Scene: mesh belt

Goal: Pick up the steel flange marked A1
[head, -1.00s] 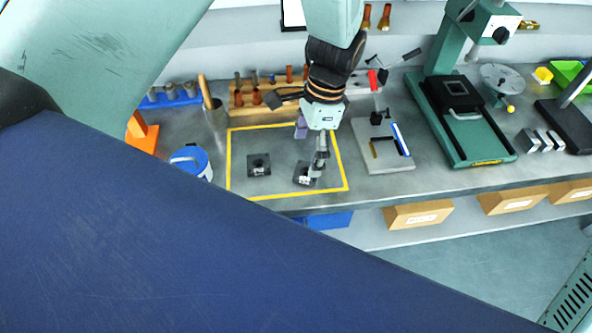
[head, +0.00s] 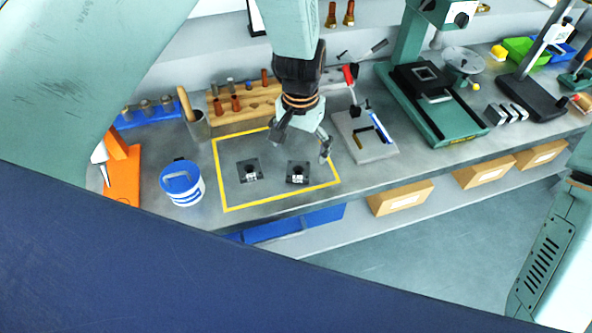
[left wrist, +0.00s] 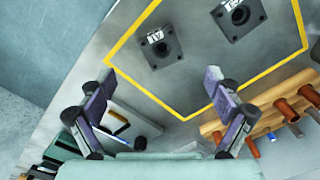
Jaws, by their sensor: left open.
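Two dark square steel flanges with round central holes lie flat inside a yellow-outlined area on the bench. In the head view, one flange (head: 298,173) is on the right and the other flange (head: 249,171) on the left. In the left wrist view, the nearer flange (left wrist: 158,48) has a white label that seems to read A1; it matches the head view's right one. The other flange (left wrist: 238,17) is farther right, its mark unclear. My left gripper (head: 300,144) is open and empty, above the bench behind the right flange. Its spread fingers (left wrist: 160,80) point toward the A1 flange, apart from it.
A wooden rack of pegs (head: 240,97) stands behind the yellow outline (head: 222,185). A blue-and-white tub (head: 183,184) is left of it. A grey plate with a red-handled clamp (head: 365,143) is close on the right, before a green press (head: 440,110). Bare bench surrounds the flanges.

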